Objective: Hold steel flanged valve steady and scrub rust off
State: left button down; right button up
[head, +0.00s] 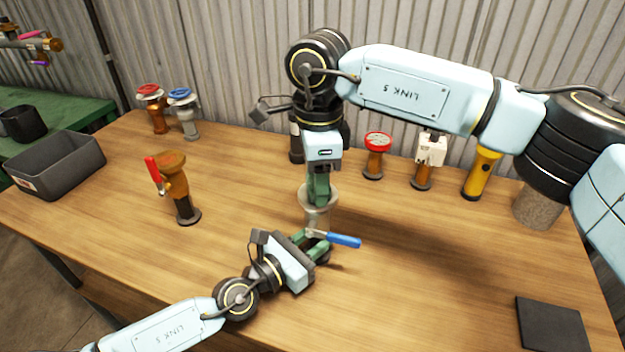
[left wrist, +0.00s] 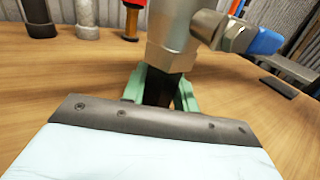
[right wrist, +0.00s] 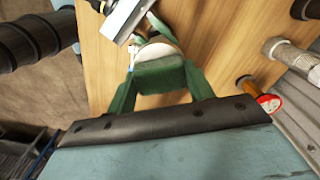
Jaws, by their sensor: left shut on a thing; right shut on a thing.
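The steel flanged valve (head: 317,217) stands upright near the middle of the table, its blue lever (head: 344,240) pointing right. My left gripper (head: 314,246) is shut on its dark lower neck (left wrist: 158,92), just below the steel body (left wrist: 172,35). The blue lever also shows in the left wrist view (left wrist: 264,41). My right gripper (head: 319,190) points down over the valve's top flange. It is shut on a dark green scrub pad (right wrist: 160,77), which appears to lie on the pale round flange (right wrist: 158,50). The pad hides part of the flange; I cannot make out rust there.
A rusty valve with a red lever (head: 174,182) stands at left. A grey bin (head: 60,165) sits at the left edge. Along the back stand a red-wheel valve (head: 377,142), a white-topped valve (head: 430,152) and a yellow flashlight (head: 481,172). The front right has a dark flat pad (head: 552,325).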

jog(key=shift+w+d, duration=0.2)
jog(key=shift+w, duration=0.45)
jog(key=shift+d+f, duration=0.1)
jog(key=shift+d, duration=0.15)
jog(key=shift+s+d, duration=0.15)
jog(key=shift+d, duration=0.35)
jog(key=shift+s+a, duration=0.25)
jog(key=shift+s, duration=0.5)
jog(key=shift+s+a, duration=0.25)
jog(key=shift+s, duration=0.5)
jog(key=shift+r, duration=4.15)
jog(key=shift+d, duration=0.1)
jog(key=d, duration=0.7)
jog(key=shift+d, duration=0.35)
